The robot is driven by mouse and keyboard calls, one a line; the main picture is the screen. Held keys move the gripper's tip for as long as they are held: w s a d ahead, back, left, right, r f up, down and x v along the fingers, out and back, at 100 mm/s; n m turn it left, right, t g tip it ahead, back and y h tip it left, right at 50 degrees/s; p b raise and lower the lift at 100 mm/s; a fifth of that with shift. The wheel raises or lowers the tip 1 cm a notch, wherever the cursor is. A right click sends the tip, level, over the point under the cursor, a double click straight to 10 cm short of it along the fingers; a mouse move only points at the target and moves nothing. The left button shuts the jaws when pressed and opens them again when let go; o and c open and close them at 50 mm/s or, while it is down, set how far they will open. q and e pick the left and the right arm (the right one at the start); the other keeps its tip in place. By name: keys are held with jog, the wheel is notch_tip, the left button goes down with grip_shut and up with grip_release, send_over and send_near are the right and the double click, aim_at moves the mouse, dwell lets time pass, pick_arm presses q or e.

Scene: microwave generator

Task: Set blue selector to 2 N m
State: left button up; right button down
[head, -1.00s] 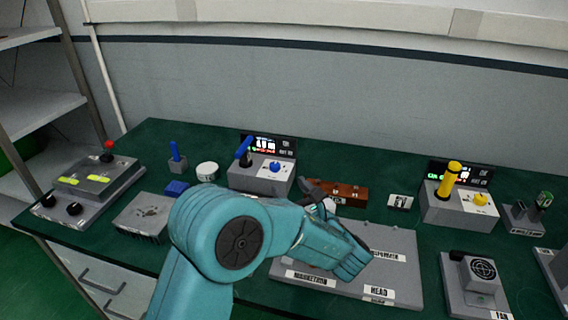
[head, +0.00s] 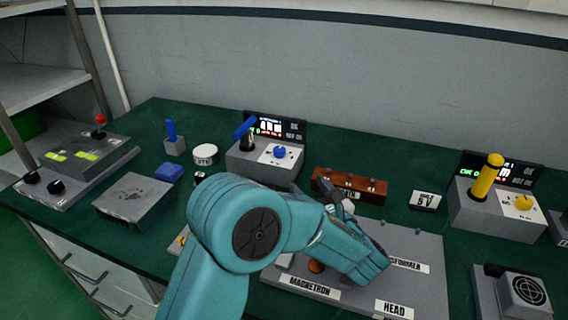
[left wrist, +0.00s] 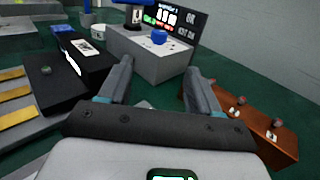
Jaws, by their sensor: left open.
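The blue selector (head: 280,152) is a small blue knob on the white top plate of a grey station (head: 248,160) at the back of the bench. A blue-handled screwdriver stands in the same station, with a lit display (head: 272,127) behind. In the left wrist view the blue selector (left wrist: 159,36) shows ahead, beyond the fingertips and apart from them. My left gripper (head: 318,190) is in front of the station, to the right of the selector; in the left wrist view its two fingers (left wrist: 162,75) are spread with nothing between them. The selector's setting is too small to read.
A brown rack (head: 350,188) stands right of the station, close to my left gripper. A grey board (head: 410,245) with labels lies under my arm. A yellow-knob station (head: 490,205) is at the right. Green bench shows between the blue station and the rack.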

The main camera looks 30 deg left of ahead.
aim_at(282, 154)
pick_arm(q)
jog(key=p+x, duration=0.1)
jog(key=x, duration=1.4)
jog(key=shift+s+f, duration=0.1)
jog(key=shift+f, duration=0.1)
jog(key=shift+w+a+f, duration=0.1)
jog(key=shift+w+a, duration=0.35)
jog(key=shift+a, duration=0.1)
jog(key=c, duration=1)
